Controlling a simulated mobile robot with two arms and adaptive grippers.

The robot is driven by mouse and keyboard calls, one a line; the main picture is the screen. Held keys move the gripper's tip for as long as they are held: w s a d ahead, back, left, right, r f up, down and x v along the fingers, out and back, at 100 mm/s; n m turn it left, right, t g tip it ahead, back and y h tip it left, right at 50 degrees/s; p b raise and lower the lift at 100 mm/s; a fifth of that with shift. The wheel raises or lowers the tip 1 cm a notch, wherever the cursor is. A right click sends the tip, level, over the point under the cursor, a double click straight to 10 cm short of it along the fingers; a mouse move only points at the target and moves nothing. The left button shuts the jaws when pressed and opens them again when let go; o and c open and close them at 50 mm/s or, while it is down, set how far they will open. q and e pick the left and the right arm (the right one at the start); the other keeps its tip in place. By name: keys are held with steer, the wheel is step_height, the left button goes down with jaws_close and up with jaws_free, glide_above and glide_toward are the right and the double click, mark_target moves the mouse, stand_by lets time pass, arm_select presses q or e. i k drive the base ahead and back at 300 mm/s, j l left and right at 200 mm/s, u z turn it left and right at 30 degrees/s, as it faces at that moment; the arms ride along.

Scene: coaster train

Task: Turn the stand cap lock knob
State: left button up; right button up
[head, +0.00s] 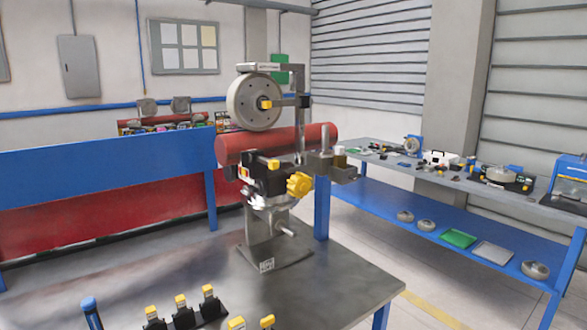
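A grey metal stand (267,232) stands upright on the table near its far edge. A black block (266,183) sits on the stand, with a yellow lobed knob (299,185) on its right side. A grey wheel (246,98) with a yellow hub piece (265,104) is held above by a metal bracket (298,85). I cannot tell which yellow part is the stand cap lock knob. Neither of my grippers shows in the head view.
The grey table (335,285) is clear to the right of the stand. Yellow-topped tools in a black rack (210,305) and a blue handle (91,313) are at the front left. A blue shelf bench (385,207) with several parts is at right.

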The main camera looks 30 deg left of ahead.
mark_target(253, 189)
steer(key=u, duration=1.25)
